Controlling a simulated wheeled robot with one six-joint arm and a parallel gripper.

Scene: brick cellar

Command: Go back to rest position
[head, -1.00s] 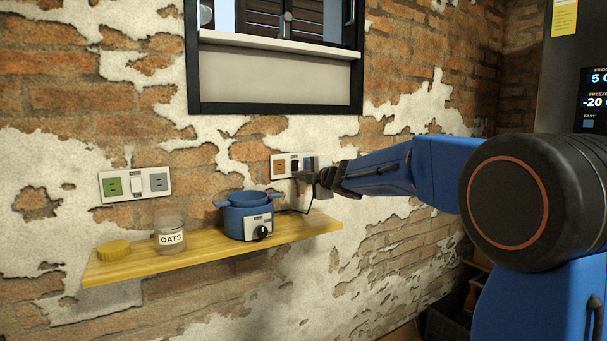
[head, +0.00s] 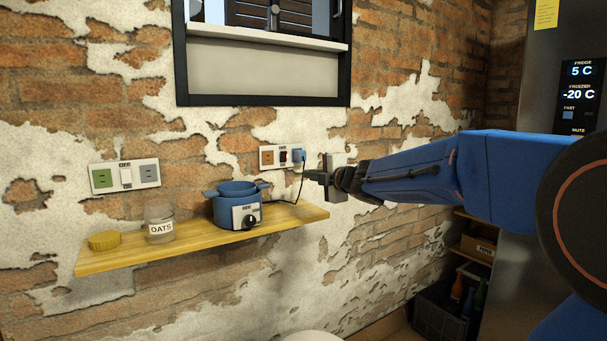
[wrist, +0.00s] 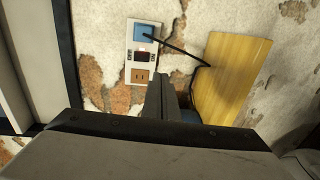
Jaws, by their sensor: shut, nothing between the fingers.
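My gripper (head: 314,176) is near the wall, at the right end of the yellow shelf and just right of the socket panel (head: 281,156). Its fingers are shut and hold nothing. In the wrist view my gripper (wrist: 163,84) points toward the wall, with the socket panel (wrist: 141,68) ahead and slightly left. A blue plug (head: 299,155) sits in the panel's right socket, with a black cord running down to the blue cooker (head: 232,204). The plug also shows in the wrist view (wrist: 144,33). The gripper appears apart from the plug.
The yellow shelf (head: 170,248) carries the cooker, an oats jar (head: 160,229) and a yellow lid (head: 104,240). A second switch panel (head: 126,176) is on the wall at left. A black-framed window (head: 265,70) is above. A fridge (head: 545,80) and a dark crate (head: 446,309) are at right.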

